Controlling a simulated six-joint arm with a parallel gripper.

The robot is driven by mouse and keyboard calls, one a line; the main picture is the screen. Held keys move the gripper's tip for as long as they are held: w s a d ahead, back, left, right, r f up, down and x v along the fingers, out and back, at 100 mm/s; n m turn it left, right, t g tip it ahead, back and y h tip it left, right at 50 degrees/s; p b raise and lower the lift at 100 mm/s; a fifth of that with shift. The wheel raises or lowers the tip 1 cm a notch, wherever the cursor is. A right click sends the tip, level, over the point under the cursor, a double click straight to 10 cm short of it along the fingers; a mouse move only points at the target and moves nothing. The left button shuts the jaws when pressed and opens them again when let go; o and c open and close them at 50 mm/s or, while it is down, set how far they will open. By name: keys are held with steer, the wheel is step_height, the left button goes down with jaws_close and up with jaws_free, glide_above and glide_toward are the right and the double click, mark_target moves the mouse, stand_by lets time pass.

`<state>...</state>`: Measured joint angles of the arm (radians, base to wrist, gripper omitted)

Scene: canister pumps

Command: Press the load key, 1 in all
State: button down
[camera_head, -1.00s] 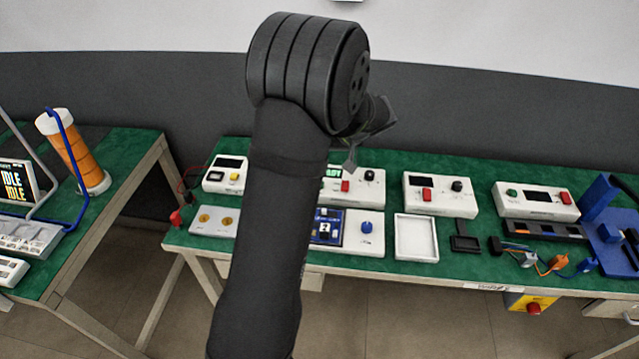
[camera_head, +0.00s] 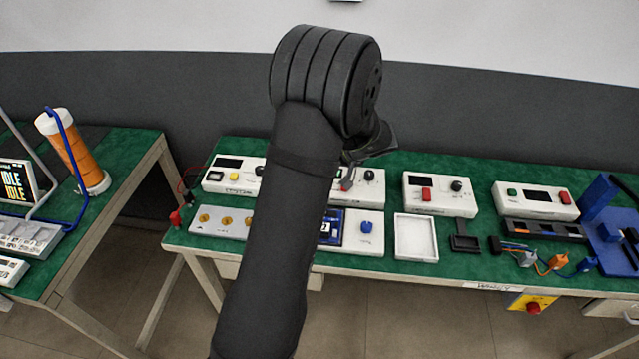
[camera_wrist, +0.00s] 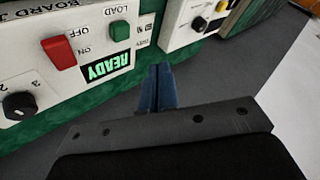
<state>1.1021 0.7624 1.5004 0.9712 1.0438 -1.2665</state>
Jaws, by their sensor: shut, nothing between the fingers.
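In the wrist view the load key is a small green button (camera_wrist: 119,31) under the word LOAD on a white box (camera_wrist: 75,20). The same box carries a red switch (camera_wrist: 59,53) marked OFF and ON, a screen (camera_wrist: 108,65) reading READY in green, and a black knob (camera_wrist: 19,104). My gripper (camera_wrist: 158,72) is shut and empty, its fingertips below and right of the green button and apart from it.
A second white box (camera_wrist: 183,27) stands close to the right of the first in the wrist view. In the head view, more control boxes (camera_head: 440,195) line the green bench, with a white tray (camera_head: 415,236) and a blue knob (camera_head: 366,227) in front.

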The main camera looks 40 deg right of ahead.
steer(key=shift+f, duration=2.3)
steer(key=shift+f, duration=0.1)
steer(key=shift+f, duration=0.3)
steer(key=shift+f, duration=0.45)
stand_by(0.8)
steer(key=shift+r, duration=0.9)
steer(key=shift+r, duration=2.5)
